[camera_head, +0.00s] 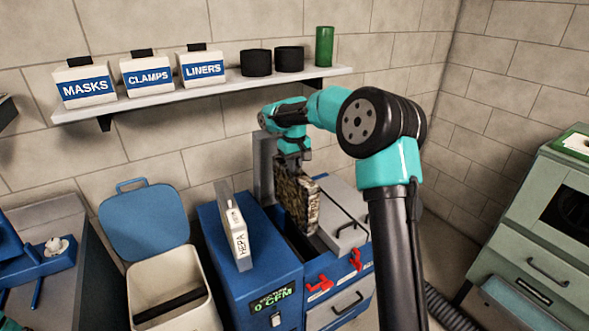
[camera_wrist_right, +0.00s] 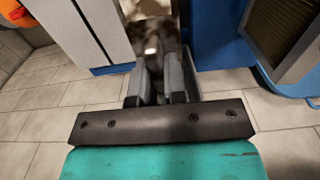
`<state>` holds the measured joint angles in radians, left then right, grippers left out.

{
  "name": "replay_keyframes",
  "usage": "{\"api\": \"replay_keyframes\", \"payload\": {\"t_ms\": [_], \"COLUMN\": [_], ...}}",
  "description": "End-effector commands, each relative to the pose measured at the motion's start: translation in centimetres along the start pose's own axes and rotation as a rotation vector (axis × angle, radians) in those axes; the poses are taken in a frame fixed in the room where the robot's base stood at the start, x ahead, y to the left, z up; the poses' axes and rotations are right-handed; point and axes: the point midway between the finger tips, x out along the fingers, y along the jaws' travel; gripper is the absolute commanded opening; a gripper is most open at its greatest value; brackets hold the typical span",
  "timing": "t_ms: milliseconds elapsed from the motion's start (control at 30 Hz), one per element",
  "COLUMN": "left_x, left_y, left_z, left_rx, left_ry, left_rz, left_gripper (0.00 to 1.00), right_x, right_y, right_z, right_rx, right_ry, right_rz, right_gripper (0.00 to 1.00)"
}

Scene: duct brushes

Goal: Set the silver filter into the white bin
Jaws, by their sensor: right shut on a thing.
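My right gripper (camera_head: 293,158) is shut on the top edge of a grimy brown filter (camera_head: 298,205) with a pale frame, likely the silver filter. The filter hangs upright at the open slot of the blue machine; its lower end is partly hidden. In the right wrist view, the fingers (camera_wrist_right: 161,80) close on a blurred dark piece (camera_wrist_right: 158,38). The white bin (camera_head: 151,270) stands open at the lower left, its blue lid (camera_head: 144,222) raised behind it. A dark bar shows inside it. My left gripper is not in view.
A white HEPA filter (camera_head: 238,238) stands on the blue machine (camera_head: 256,285), between the held filter and the bin. A grey hatch (camera_head: 345,225) lies right of the slot. A wall shelf (camera_head: 205,95) with labelled boxes runs above. A green cabinet (camera_head: 515,235) stands at right.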

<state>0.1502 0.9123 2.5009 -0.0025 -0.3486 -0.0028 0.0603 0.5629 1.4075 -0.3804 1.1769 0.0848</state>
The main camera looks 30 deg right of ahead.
Motion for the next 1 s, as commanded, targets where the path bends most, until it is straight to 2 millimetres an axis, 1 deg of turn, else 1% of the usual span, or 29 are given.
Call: {"api": "replay_keyframes", "payload": {"t_ms": [100, 1000], "left_x": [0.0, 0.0], "left_y": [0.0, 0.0], "left_z": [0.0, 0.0], "left_rx": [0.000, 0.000], "left_ry": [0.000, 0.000], "left_rz": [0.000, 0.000], "left_gripper": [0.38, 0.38], "right_x": [-1.1, -7.8], "right_y": [0.0, 0.0], "right_z": [0.0, 0.0], "right_rx": [0.000, 0.000], "right_ry": [0.004, 0.004], "right_rz": [0.000, 0.000], "right_gripper": [0.00, 0.00]}}
